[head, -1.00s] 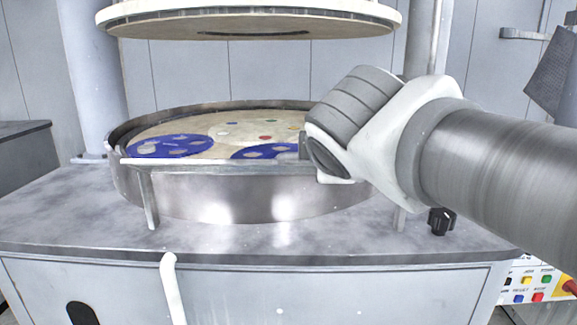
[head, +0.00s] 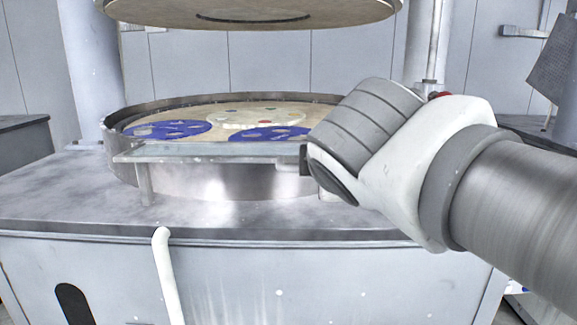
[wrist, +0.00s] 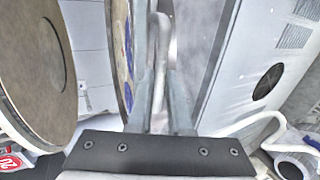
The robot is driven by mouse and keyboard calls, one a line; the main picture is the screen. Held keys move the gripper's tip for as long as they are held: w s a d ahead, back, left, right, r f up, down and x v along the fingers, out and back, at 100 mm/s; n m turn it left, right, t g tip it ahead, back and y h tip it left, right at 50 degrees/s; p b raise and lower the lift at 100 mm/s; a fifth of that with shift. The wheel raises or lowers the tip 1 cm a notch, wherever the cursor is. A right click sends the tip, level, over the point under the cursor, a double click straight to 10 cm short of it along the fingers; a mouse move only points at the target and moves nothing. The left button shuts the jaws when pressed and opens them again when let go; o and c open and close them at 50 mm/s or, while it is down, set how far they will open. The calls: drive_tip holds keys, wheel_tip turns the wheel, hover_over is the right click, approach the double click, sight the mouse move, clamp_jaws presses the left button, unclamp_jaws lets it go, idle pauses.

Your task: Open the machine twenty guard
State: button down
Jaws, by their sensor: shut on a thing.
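The guard (head: 210,151) is a long, narrow grey panel along the front of the lower platen's round metal wall, on a short post at its left. In the head view its upper face shows as a thin, leaning strip. My gripper (head: 303,161) is at the guard's right end; my wrist hides most of the fingers and that end. In the wrist view my gripper (wrist: 158,75) is shut on a pale bar of the guard (wrist: 159,55) between its two fingers.
The upper platen (head: 250,14) hangs above the lower platen (head: 190,117), which carries blue discs. A white pipe (head: 167,270) stands out from the cabinet front. A red sign marked 20 (wrist: 10,162) shows in the wrist view. The worktop left of the guard is clear.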

drive_tip(key=shift+f, duration=0.55)
drive_tip(key=c, duration=0.8)
unclamp_jaws()
drive_tip(key=shift+c, duration=0.2)
drive_tip(key=shift+r, duration=0.15)
drive_tip(key=shift+s+r, duration=0.15)
